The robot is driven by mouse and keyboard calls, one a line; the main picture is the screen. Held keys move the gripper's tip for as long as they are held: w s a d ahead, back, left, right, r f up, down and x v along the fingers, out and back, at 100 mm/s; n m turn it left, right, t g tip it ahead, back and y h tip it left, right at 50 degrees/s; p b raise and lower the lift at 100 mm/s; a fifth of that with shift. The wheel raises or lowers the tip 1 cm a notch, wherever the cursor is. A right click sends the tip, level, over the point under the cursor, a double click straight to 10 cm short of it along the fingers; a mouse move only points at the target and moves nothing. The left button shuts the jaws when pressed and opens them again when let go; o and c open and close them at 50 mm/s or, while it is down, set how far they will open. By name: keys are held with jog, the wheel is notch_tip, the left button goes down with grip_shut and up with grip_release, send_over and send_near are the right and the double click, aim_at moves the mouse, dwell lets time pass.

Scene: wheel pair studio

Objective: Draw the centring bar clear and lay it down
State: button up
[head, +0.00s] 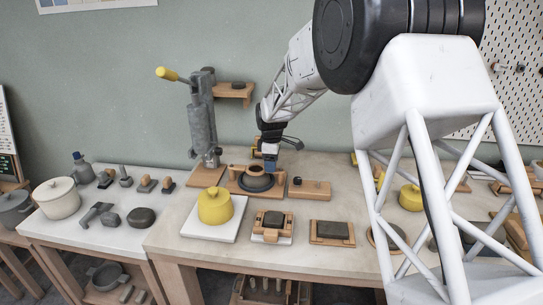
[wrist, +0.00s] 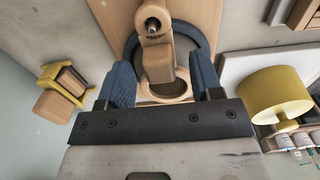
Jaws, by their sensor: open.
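A wooden base (head: 236,188) on the middle table carries a dark round wheel (head: 256,184). In the wrist view the wheel's dark blue ring (wrist: 131,46) lies on the wooden base (wrist: 186,14). A tan wooden bar, which I take for the centring bar (wrist: 159,64), stands over the ring's middle, with a round metal tip (wrist: 152,25) beside its upper end. My gripper (head: 268,160) is over the wheel. In the wrist view its blue fingers (wrist: 161,76) are open on either side of the bar, with gaps showing. I cannot tell how deep the bar sits.
A lever press (head: 203,125) with a yellow handle stands behind left. A yellow lidded pot (head: 214,207) sits on a white tile in front. A wooden board with a peg (head: 311,190) lies right of the wheel. Trays with dark blocks (head: 332,232) line the front.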

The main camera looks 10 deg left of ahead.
jog(key=shift+f, duration=0.55)
jog(key=c, duration=1.1)
jog(key=shift+r, duration=0.2)
grip_shut()
jog(key=shift+r, duration=1.45)
jog(key=shift+r, duration=0.85)
